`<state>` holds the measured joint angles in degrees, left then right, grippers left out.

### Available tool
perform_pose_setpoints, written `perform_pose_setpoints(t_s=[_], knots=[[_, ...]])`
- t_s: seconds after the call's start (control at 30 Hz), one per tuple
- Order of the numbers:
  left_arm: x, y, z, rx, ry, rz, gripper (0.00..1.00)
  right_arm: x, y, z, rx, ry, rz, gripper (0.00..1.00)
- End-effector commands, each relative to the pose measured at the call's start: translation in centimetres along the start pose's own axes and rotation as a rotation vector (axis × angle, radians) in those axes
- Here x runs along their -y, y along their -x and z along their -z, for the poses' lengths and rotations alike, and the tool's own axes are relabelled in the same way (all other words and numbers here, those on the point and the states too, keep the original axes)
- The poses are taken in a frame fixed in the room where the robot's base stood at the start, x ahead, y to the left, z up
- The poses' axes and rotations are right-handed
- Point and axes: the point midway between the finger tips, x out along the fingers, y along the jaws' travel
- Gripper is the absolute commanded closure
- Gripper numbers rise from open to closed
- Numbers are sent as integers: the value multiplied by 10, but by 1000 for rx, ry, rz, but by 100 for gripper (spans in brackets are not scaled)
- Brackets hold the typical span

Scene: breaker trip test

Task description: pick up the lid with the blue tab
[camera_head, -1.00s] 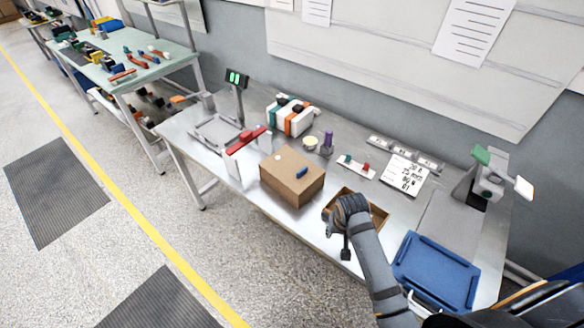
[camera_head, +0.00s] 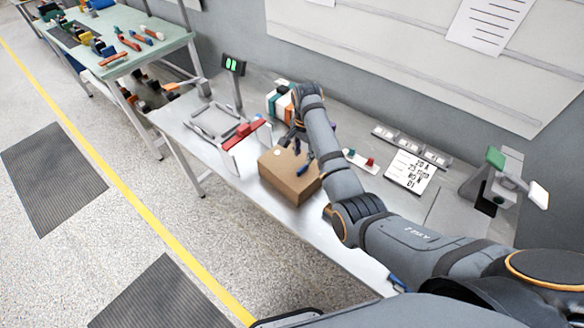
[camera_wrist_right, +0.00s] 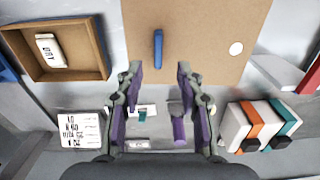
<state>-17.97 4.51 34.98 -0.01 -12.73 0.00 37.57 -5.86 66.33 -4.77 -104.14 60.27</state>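The lid (camera_head: 276,164) is the flat brown top of a cardboard-coloured box on the metal bench. A blue tab (camera_head: 303,169) stands on it, and a pale round spot lies near one edge. In the right wrist view the lid (camera_wrist_right: 200,30) fills the top middle, with the blue tab (camera_wrist_right: 158,48) upright on it. My right gripper (camera_head: 298,141) hangs near the back edge of the box. The right wrist view shows its two fingers (camera_wrist_right: 159,70) apart and empty, with the tab just beyond the gap between the tips. My left gripper is not in view.
An open brown tray (camera_wrist_right: 100,68) holds a white labelled block. A purple-topped item (camera_wrist_right: 178,131) shows between the fingers. White units with orange and teal bands (camera_wrist_right: 258,122) stand behind the box. A red-and-white frame (camera_head: 246,134) stands left of it. A printed card (camera_head: 410,170) lies right.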

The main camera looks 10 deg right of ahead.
Motion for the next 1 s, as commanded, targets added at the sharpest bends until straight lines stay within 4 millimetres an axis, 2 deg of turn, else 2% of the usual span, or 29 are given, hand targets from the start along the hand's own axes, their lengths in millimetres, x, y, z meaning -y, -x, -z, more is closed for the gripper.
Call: perform_pose_setpoints(t_s=[0.17,0.3,0.43,0.6,0.83,0.87,1.0], knots=[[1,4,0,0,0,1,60,0,-16,0,-1,0,1,62],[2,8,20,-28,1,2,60,-2,-20,-1,0,0,0,62],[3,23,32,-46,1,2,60,-6,-39,-4,2,1,-3,62],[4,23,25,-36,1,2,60,-6,-65,-4,-1,1,0,62],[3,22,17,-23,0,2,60,-6,-69,-4,-2,0,2,62],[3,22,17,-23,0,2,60,-6,-69,-4,-2,0,2,64],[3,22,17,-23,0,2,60,-6,-68,-4,-2,1,2,83]])
